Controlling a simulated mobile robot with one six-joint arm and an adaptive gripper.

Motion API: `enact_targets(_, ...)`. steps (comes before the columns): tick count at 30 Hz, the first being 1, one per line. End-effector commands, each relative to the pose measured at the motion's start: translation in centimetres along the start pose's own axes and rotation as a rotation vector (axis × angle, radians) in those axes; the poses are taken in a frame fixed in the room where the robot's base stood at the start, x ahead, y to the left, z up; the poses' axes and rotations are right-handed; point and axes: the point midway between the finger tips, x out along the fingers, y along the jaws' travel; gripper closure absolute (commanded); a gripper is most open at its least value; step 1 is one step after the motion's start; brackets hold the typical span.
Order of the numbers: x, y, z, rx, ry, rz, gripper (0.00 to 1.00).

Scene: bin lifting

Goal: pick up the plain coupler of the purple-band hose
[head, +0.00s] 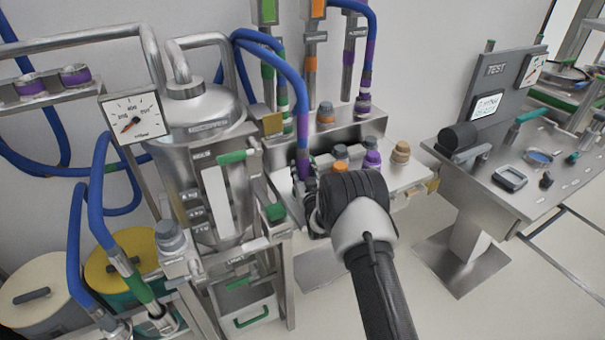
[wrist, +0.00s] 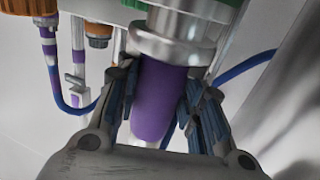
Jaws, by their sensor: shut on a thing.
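The purple-band hose (head: 303,125) is blue with purple bands. It arches over from the wall side and comes down to my gripper (head: 308,190) in the head view. In the wrist view my gripper (wrist: 160,105) has its two fingers on either side of a purple sleeve (wrist: 160,95) with a bright metal collar (wrist: 172,42), the hose's coupler end. The fingers are closed against the sleeve. In the head view my wrist and fingers hide most of the coupler. I cannot tell whether the collar touches the metal part with a green ring behind it.
A shelf with an orange cap (head: 341,152), a purple cap (head: 372,160) and a tan cap (head: 401,152) stands just right of my gripper. A steel tank (head: 200,115) is at the left. A test bench (head: 520,180) is at the right, with open floor before it.

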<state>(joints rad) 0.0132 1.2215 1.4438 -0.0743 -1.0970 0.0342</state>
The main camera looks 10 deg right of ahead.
Motion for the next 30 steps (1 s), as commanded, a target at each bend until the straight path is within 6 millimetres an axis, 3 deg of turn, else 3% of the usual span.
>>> enact_targets(18, 0.1, 0.0, -15.1, -0.001, 0.006, 0.0, 0.98)
enact_targets(24, 0.1, 0.0, -17.7, -0.001, 0.002, 0.0, 0.98)
enact_targets(30, 0.0, 0.0, -18.5, -0.001, 0.002, 0.0, 0.98)
